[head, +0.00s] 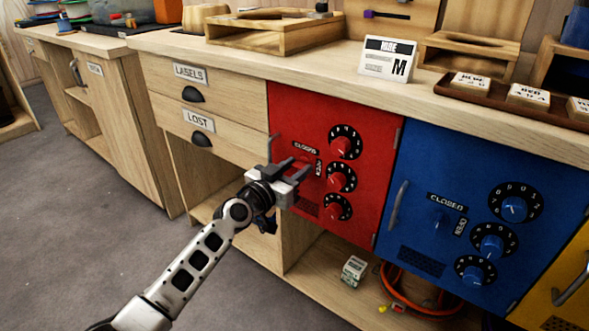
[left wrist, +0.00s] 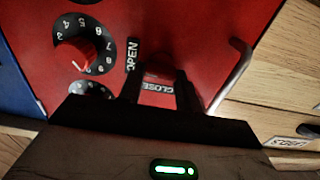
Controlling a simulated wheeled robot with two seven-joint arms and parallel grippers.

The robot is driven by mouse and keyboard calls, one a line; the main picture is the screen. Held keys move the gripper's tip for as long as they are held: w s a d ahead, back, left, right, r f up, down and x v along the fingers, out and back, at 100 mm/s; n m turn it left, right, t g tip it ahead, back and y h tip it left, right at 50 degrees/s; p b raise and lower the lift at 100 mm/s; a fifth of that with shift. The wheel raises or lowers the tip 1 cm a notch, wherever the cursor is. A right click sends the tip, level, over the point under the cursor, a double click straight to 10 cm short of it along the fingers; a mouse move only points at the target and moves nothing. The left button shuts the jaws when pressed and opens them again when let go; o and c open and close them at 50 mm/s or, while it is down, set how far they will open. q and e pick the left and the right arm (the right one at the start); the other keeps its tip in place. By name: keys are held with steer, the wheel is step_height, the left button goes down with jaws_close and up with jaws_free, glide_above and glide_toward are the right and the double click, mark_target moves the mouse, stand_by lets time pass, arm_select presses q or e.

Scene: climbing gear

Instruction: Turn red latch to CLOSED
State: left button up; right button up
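The red door (head: 362,205) carries a CLOSED label (head: 305,148), a small OPEN label (head: 319,168) and a column of red dials. My left gripper (head: 297,170) is at the door's left part, in front of the latch spot just below CLOSED. The gripper hides most of the red latch in the head view. In the left wrist view, my left gripper's two dark fingers (left wrist: 160,90) stand apart, with the CLOSED label (left wrist: 158,86) and a red part between them. The OPEN label (left wrist: 132,55) is beside one finger. I cannot tell the latch's exact angle. My right gripper is out of view.
The red door's handle (head: 273,150) is close to the left gripper; it also shows in the wrist view (left wrist: 232,72). A blue door (head: 420,180) with its own latch and dials is on the right. Drawers (head: 215,125) are on the left. The floor at left is free.

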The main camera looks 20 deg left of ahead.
arm_select(q)
steer(key=shift+n, duration=0.4)
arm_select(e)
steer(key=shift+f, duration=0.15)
arm_select(q)
steer(key=shift+f+n, duration=0.1)
steer(key=shift+n, duration=0.9)
steer(key=n, duration=0.4)
steer(key=shift+a+n+b, duration=0.1)
steer(key=shift+n+b, duration=0.2)
steer(key=shift+b, duration=0.05)
steer(key=shift+n, duration=0.9)
steer(key=n, duration=0.3)
steer(key=shift+n, duration=0.3)
steer(key=shift+a+f+n, duration=0.1)
steer(key=shift+n, duration=1.1)
steer(key=shift+n+p, duration=0.4)
steer(key=shift+n, duration=0.9)
